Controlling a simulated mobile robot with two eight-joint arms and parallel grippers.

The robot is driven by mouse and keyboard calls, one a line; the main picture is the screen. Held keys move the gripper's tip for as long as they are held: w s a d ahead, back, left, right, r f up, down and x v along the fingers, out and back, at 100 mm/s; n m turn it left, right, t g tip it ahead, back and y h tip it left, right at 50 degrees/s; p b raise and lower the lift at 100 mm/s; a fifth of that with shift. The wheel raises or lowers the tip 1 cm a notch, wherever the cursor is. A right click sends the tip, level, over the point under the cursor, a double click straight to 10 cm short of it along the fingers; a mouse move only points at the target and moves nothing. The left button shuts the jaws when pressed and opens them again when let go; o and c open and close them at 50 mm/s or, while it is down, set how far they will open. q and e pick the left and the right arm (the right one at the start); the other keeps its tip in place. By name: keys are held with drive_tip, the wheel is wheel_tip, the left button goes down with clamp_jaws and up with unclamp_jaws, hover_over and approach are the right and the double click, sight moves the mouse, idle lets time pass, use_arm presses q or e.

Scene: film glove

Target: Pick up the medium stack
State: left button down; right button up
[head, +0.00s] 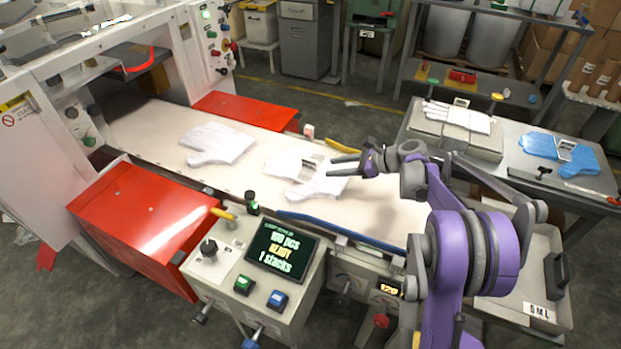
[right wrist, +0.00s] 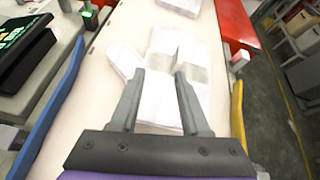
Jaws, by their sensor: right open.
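A white glove-shaped stack (head: 325,184) lies flat on the pale belt, with a greyish band across it; it also shows in the right wrist view (right wrist: 155,110). A second white glove stack (head: 217,143) lies farther left on the belt, and its edge shows at the top of the right wrist view (right wrist: 182,5). No size mark is readable on either. My right gripper (head: 335,157) is open and empty over the banded stack. In the right wrist view its two fingers (right wrist: 160,72) are spread above the stack, partly hiding it. My left gripper is not in view.
A control box with a screen (head: 280,250) stands at the belt's front edge, beside a blue rail (head: 340,231). Red covers (head: 145,220) flank the belt. At right, a table holds white gloves on a box (head: 457,136) and blue gloves (head: 540,145); a tray (head: 525,255) is marked S M L.

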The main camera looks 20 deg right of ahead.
sight(314, 171)
drive_tip(key=d, duration=0.1)
drive_tip(key=d+f+m, duration=0.1)
drive_tip(key=w+d+m+t, duration=0.1)
drive_tip(key=shift+d+f+y+b, duration=0.2)
drive_tip(key=shift+d+y+b, duration=0.05)
drive_tip(key=shift+y+b, duration=0.05)
drive_tip(key=shift+w+d+f, duration=0.1)
drive_tip(key=shift+w, duration=0.1)
drive_tip(key=x, duration=0.5)
drive_tip(key=shift+w, duration=0.2)
drive_tip(key=x, duration=0.5)
drive_tip(key=shift+a, duration=0.4)
clamp_jaws()
